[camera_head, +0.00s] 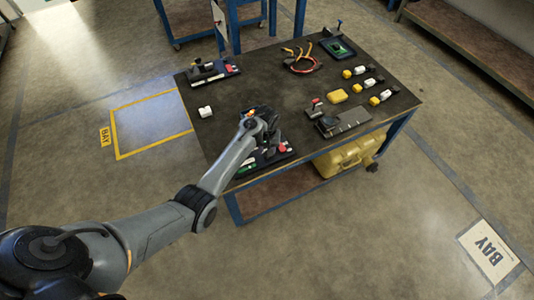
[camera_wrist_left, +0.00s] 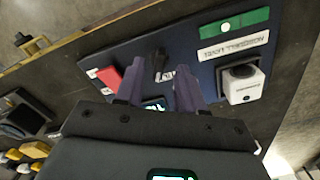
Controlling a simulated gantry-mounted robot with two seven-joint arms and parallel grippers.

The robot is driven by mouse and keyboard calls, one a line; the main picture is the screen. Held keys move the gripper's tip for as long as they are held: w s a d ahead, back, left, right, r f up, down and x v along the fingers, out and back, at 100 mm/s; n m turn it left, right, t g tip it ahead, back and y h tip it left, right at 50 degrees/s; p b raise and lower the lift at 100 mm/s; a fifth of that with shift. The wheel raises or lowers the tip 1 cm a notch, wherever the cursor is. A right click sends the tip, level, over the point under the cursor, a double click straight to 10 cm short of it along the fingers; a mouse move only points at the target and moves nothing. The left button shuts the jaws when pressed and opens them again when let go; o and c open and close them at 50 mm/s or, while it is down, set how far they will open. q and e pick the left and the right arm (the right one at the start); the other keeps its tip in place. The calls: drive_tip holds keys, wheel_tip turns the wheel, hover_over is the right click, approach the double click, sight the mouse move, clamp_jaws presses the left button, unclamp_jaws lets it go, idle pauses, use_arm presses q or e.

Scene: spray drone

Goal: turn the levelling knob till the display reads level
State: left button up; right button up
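The levelling panel (camera_wrist_left: 208,60) is a dark blue board at the near edge of the table; it also shows in the head view (camera_head: 262,166), partly under my arm. It carries a label (camera_wrist_left: 232,47) with the word LEVEL, a green strip (camera_wrist_left: 236,22), a white block (camera_wrist_left: 243,84) and a red part (camera_wrist_left: 108,79). A black knob-like part (camera_wrist_left: 160,62) stands up from it. My left gripper (camera_wrist_left: 159,75) is open above the panel, its two fingers apart, with the black part at the gap; contact is unclear. A small lit display (camera_wrist_left: 155,102) shows partly between the fingers. My right gripper is not in view.
The dark table (camera_head: 260,91) also holds a rear-left board (camera_head: 212,71), a white block (camera_head: 205,112), cables (camera_head: 300,62), a green board (camera_head: 338,48), several yellow-and-white parts (camera_head: 358,71) and a grey device (camera_head: 343,121). A yellow case (camera_head: 345,160) sits below. The table's middle is mostly clear.

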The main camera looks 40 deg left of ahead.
use_arm(q)
drive_tip(key=shift+f, duration=0.85)
clamp_jaws()
drive_tip(key=shift+r, duration=0.1)
